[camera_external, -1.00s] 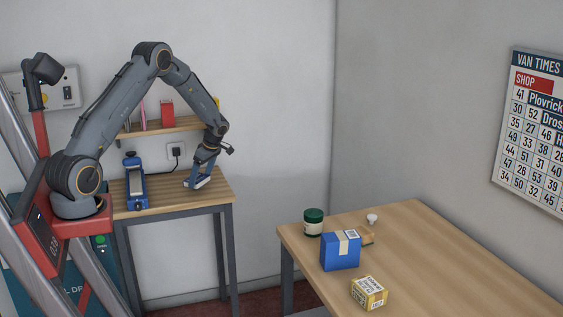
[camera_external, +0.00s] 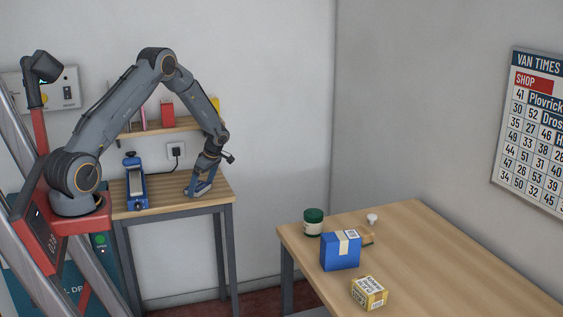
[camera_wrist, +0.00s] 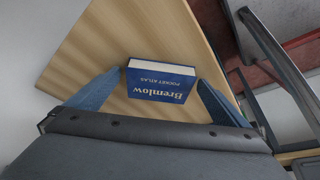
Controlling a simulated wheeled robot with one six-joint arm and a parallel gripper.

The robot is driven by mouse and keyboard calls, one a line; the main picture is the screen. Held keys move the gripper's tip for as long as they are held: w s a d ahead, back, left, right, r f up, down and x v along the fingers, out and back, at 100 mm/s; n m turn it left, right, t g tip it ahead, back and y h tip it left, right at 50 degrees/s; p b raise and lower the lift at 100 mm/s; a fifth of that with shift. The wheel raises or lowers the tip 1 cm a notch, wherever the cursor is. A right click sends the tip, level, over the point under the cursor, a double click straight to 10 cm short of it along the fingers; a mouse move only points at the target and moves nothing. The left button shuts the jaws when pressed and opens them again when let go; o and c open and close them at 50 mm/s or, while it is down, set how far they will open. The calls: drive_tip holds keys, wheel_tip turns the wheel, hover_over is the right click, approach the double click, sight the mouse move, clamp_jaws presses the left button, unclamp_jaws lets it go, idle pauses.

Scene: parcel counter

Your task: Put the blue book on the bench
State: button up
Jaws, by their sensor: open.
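The blue book (camera_wrist: 160,80), with "Bremlow Pocket Atlas" in pale letters, lies on the wooden top of the bench (camera_wrist: 105,45) in the wrist view. My gripper (camera_wrist: 160,76) is open, with one finger on each side of the book and a gap visible at both sides. In the external view my gripper (camera_external: 201,188) is low over the right part of the bench (camera_external: 165,204). The book is hard to make out there behind the fingers.
A blue device (camera_external: 134,183) stands on the bench left of my gripper. A shelf (camera_external: 180,126) with a red box (camera_external: 167,112) hangs above. The counter (camera_external: 450,260) at right holds a green-lidded jar (camera_external: 313,224), a blue box (camera_external: 340,254) and a yellow box (camera_external: 369,292).

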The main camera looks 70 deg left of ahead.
drive_tip(key=b+v, duration=0.3)
drive_tip(key=v, duration=0.9)
drive_tip(key=shift+r+b, duration=0.15)
drive_tip(key=shift+b, duration=0.2)
drive_tip(key=d+m+t+h, duration=0.25)
drive_tip(key=d+m, duration=1.15)
drive_tip(key=d, duration=1.2)
drive_tip(key=s+d+m, duration=0.6)
drive_tip(key=d, duration=0.3)
drive_tip(key=s+d+f+m+t, duration=0.1)
drive_tip(key=s+d+m, duration=0.4)
drive_tip(key=d+m, duration=0.2)
drive_tip(key=d, duration=0.2)
drive_tip(key=shift+s+d+h, duration=0.35)
drive_tip(key=shift+s+d, duration=0.05)
